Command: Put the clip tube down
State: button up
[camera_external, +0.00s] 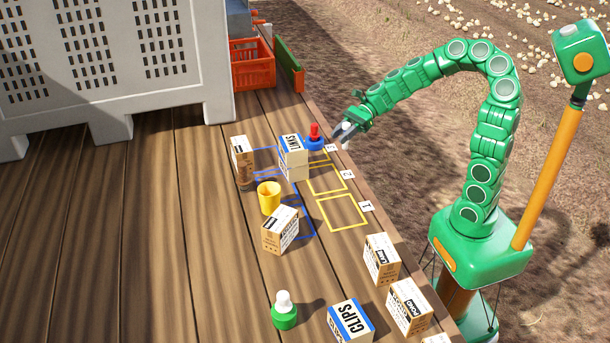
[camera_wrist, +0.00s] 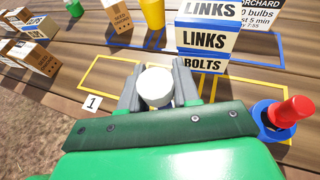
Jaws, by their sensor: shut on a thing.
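My gripper (camera_external: 347,130) is shut on a tube with a white round top, which I take for the clip tube (camera_wrist: 156,86). In the wrist view the tube stands between the two grey fingers (camera_wrist: 158,72); its lower part is hidden, and I cannot tell whether it touches anything. In the external view the gripper is at the table's right edge, near label 3. Yellow outlined squares (camera_external: 341,228) with number labels lie on the table; label 1 (camera_wrist: 92,103) shows left of the gripper in the wrist view.
A stack of LINKS and BOLTS boxes (camera_wrist: 206,42) stands close beyond the fingers. A blue-and-red object (camera_wrist: 291,111) is to their right. A yellow cup (camera_external: 268,198), several boxes (camera_external: 381,261) and a green-and-white tube (camera_external: 284,312) stand on the table. The square by label 1 is bare.

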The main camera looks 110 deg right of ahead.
jog(key=shift+w+d+f, duration=0.35)
jog(key=shift+w+f, duration=0.25)
jog(key=shift+f, duration=0.25)
jog(key=shift+w+d+f, duration=0.35)
jog(key=shift+w+f, duration=0.3)
jog(key=shift+f, duration=0.2)
jog(key=shift+w+d+f, duration=0.35)
jog(key=shift+w+f, duration=0.25)
jog(key=shift+f, duration=1.75)
jog(key=shift+f, duration=0.15)
jog(key=o, duration=1)
jog(key=shift+o, duration=0.2)
jog(key=shift+r, duration=0.2)
jog(key=v, duration=1.2)
